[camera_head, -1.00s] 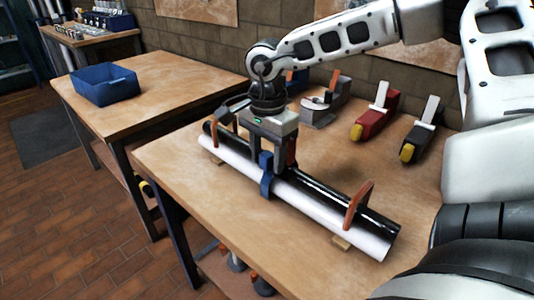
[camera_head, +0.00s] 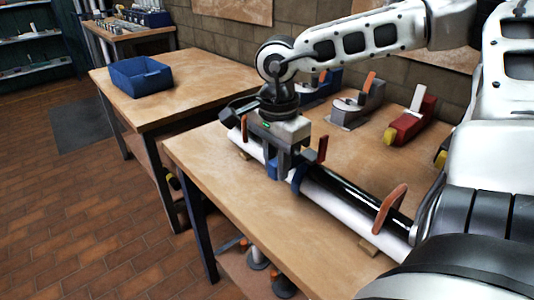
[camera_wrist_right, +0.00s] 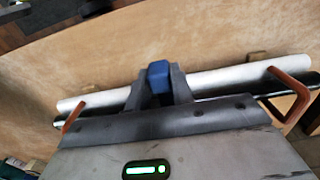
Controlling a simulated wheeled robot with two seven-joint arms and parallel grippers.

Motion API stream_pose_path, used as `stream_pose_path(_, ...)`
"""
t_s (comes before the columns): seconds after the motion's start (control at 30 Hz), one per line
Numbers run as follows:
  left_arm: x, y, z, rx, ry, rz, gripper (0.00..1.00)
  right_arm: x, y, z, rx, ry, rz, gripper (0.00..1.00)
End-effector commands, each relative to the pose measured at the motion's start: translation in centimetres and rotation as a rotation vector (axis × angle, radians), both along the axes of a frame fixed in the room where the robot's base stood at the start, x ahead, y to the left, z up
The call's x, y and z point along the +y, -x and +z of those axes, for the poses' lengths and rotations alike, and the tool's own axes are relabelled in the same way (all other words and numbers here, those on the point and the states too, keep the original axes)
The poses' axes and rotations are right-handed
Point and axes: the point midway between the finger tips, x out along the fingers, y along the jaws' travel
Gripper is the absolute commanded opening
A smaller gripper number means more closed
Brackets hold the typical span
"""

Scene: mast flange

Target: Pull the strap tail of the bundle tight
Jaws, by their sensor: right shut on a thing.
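The bundle is a white tube (camera_head: 338,208) and a glossy black tube (camera_head: 350,191) lying side by side on the wooden bench. A blue strap (camera_head: 299,178) goes around its middle. My right gripper (camera_head: 283,170) points down at the strap and is shut on the blue strap tail (camera_head: 272,168), at the front side of the bundle. In the right wrist view the blue tail (camera_wrist_right: 158,74) sits between the two dark fingers, with the white tube (camera_wrist_right: 215,78) passing behind. The fingers hide part of the strap. My left gripper is not in view.
Orange uprights (camera_head: 391,208) stand along the bundle, which rests on small wooden blocks (camera_head: 368,247). Red (camera_head: 410,122) and grey (camera_head: 358,105) tools stand at the back of the bench. A blue bin (camera_head: 140,77) is on the other table. The bench front is clear.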

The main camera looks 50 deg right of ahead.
Motion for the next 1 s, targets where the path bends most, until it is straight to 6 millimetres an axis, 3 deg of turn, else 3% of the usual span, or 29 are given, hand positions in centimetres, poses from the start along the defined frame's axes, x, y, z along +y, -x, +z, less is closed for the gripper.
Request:
stream_pose_path(0.23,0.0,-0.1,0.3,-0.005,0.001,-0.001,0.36,0.1,0.0,0.0,0.001,-0.004,-0.002,0.00)
stream_pose_path(0.27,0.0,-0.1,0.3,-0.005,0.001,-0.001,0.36,0.1,0.0,0.0,0.001,-0.004,-0.002,0.28)
stream_pose_path(0.33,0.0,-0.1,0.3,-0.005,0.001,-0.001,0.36,0.2,0.0,0.0,0.001,-0.004,-0.001,0.45)
stream_pose_path(0.73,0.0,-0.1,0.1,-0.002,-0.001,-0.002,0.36,0.1,-0.2,0.9,-0.003,-0.002,0.001,0.45)
stream_pose_path(1.0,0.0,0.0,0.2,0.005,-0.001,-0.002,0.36,0.1,-0.2,6.6,-0.006,0.000,-0.001,0.45)
